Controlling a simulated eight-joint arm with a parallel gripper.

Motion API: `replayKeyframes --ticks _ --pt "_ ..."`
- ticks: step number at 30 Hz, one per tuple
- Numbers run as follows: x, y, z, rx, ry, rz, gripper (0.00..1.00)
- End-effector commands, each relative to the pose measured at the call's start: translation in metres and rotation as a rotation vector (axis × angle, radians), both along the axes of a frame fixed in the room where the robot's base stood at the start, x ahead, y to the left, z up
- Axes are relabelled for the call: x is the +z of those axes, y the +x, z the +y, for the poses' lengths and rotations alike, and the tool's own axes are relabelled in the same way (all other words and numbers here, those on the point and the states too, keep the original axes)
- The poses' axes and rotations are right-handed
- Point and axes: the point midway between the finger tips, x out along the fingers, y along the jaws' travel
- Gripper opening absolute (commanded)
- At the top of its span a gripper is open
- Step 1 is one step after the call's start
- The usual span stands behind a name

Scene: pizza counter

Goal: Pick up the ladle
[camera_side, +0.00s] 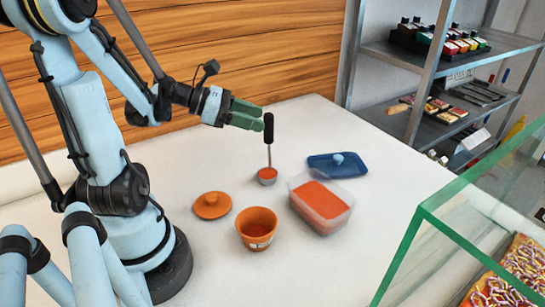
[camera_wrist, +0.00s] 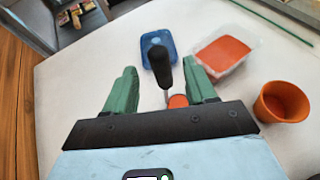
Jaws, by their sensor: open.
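The ladle (camera_side: 269,135) stands upright on the white counter in the side view, with a black handle on top, a thin metal stem and a small bowl holding red sauce. Its black handle (camera_wrist: 162,68) also shows in the wrist view, between the two green fingers. My gripper (camera_side: 262,118) is open, with its fingertips at the height of the handle, close beside it in the side view. In the wrist view my gripper (camera_wrist: 163,85) has its fingers spread apart on either side of the handle, with gaps. The ladle bowl is partly hidden in the wrist view.
A clear tub of red sauce (camera_side: 321,204) stands right of the ladle, with a blue lid (camera_side: 325,170) behind it. An orange pot (camera_side: 257,229) and orange lid (camera_side: 211,206) are in front. A glass case (camera_side: 430,225) and metal shelves (camera_side: 425,66) stand at right.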

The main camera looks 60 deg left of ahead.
Motion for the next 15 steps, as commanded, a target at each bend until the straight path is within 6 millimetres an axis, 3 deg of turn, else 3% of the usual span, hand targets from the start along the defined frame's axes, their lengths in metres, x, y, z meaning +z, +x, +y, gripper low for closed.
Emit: replayKeyframes --ticks 15 --pt "-0.022 0.047 -0.025 -0.001 0.000 0.000 0.56"
